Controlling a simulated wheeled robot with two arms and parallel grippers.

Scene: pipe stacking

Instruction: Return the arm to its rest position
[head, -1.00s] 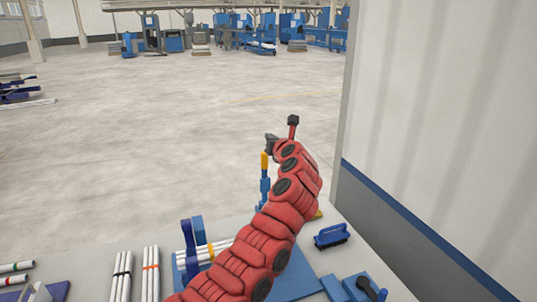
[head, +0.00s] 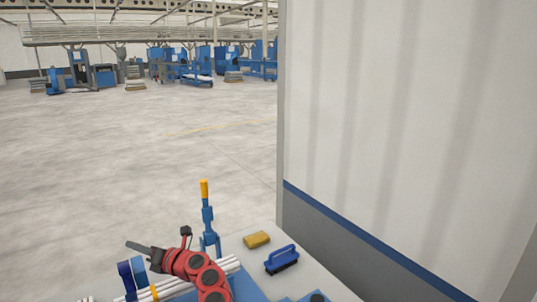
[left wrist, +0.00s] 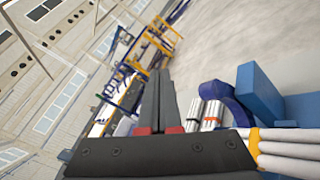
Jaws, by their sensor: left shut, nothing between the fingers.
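My left gripper (head: 130,244) is at the end of my red arm, low in the head view and pointing left. Its dark fingers lie together and hold nothing; the closed fingers (left wrist: 160,95) also show in the left wrist view. White pipes (head: 228,265) lie in the blue rack (head: 127,277) just below and beside the gripper. In the left wrist view, pipes with an orange band (left wrist: 290,151) lie at the lower right by the blue rack (left wrist: 249,92). My arm hides part of the pipes in the head view. My right gripper is not in view.
A blue clamp with a yellow handle (head: 204,188) stands upright behind my arm. A yellow sponge (head: 257,239) and a blue brush (head: 282,260) lie right of it. A pale wall (head: 400,110) closes the right side. Open floor (head: 110,150) lies beyond the table.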

